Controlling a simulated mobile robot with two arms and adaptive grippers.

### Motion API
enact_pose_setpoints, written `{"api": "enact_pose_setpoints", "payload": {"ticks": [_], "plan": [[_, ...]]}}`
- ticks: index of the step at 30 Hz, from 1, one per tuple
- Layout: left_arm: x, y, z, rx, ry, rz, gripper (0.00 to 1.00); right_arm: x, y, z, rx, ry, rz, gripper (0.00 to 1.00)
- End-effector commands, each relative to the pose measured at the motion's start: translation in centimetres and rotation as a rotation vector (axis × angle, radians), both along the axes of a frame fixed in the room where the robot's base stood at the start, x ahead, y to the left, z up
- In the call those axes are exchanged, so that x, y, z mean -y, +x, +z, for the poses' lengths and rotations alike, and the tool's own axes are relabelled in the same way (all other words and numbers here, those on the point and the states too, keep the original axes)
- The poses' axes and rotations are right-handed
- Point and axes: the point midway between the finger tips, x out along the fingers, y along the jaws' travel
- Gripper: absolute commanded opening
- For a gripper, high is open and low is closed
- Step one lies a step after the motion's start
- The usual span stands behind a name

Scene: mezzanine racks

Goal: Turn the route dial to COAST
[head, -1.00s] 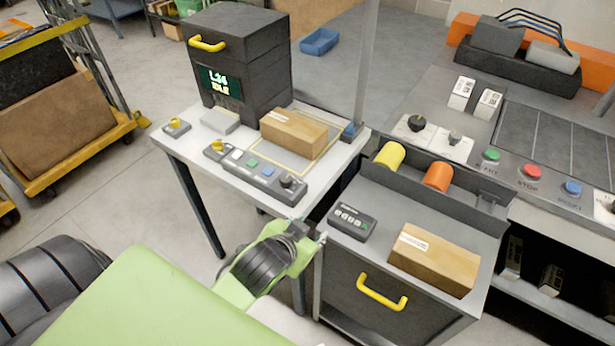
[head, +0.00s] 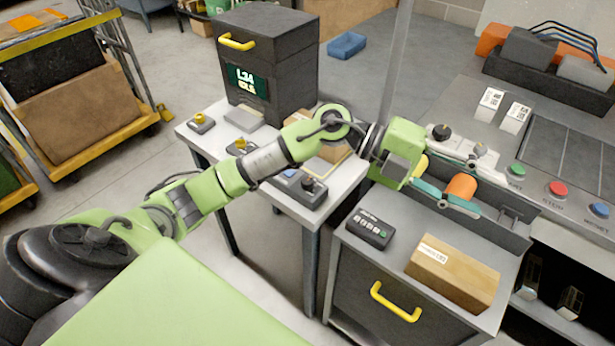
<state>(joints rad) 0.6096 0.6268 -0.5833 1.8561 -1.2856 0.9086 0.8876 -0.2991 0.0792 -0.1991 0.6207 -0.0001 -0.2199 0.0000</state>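A large black dial (head: 440,132) and a smaller grey knob (head: 480,149) stand on a pale plate at the console's left end. Another black knob (head: 308,184) sits on the control strip of the left table. No dial labels are legible, so I cannot tell which one is the route dial or its setting. My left gripper (head: 474,187) is open, its fingers spread above the bin with the orange roll (head: 461,187). It appears empty, just below the plate in the picture. My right gripper is out of view.
Green (head: 517,170), red (head: 558,189) and blue (head: 599,210) buttons line the console edge. A cardboard box (head: 453,272) and a small keypad (head: 369,229) lie on the cabinet top. A thin post (head: 397,60) rises behind my wrist. My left arm covers much of the left table.

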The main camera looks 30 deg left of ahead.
Motion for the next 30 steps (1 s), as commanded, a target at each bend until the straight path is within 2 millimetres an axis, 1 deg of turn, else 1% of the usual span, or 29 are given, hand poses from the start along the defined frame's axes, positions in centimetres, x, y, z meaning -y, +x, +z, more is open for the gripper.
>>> {"api": "enact_pose_setpoints", "payload": {"ticks": [1,2,3,5,6,7,8,9,11,12,15,18,20,23,25,28,29,30], "plan": [[-1.6,0.5,-1.7,0.001,0.135,-0.022,0.40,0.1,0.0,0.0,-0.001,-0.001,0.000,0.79],[-2.7,0.7,-2.9,-0.009,0.219,-0.033,0.40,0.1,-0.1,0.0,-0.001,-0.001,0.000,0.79],[-4.5,1.0,-4.4,-0.028,0.332,-0.041,0.40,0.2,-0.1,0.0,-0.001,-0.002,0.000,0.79],[-8.0,1.7,-6.4,-0.064,0.502,-0.034,0.40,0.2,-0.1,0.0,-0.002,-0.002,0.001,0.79],[-10.6,2.1,-7.3,-0.094,0.615,-0.018,0.40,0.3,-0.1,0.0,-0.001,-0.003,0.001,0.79],[-12.8,2.4,-7.9,-0.120,0.698,-0.002,0.40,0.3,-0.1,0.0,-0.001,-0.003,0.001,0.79],[-15.0,2.7,-8.2,-0.147,0.777,0.019,0.40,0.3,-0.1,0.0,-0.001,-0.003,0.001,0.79],[-18.0,3.0,-8.5,-0.187,0.877,0.052,0.40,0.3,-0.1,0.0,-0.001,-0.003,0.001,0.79],[-22.2,3.2,-8.3,-0.250,1.009,0.108,0.40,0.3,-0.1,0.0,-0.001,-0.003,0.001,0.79],[-24.8,3.2,-8.1,-0.291,1.083,0.145,0.40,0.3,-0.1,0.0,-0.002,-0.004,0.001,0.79],[-29.7,2.8,-7.0,-0.379,1.220,0.230,0.40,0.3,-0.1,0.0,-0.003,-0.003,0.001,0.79],[-32.6,2.3,-6.2,-0.438,1.297,0.284,0.40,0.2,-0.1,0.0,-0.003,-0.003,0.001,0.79],[-33.4,2.1,-6.0,-0.456,1.319,0.299,0.40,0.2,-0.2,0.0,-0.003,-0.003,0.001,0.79],[-33.8,2.0,-6.5,-0.467,1.329,0.306,0.40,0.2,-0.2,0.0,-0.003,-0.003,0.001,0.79],[-33.7,1.9,-7.3,-0.467,1.330,0.303,0.40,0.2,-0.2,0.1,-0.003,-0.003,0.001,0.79],[-33.7,1.8,-9.0,-0.467,1.328,0.301,0.40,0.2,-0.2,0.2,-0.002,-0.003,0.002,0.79],[-33.7,1.9,-9.5,-0.468,1.328,0.301,0.40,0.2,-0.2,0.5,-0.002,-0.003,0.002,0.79],[-33.7,1.8,-10.3,-0.467,1.328,0.300,0.40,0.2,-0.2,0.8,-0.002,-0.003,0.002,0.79]]}}
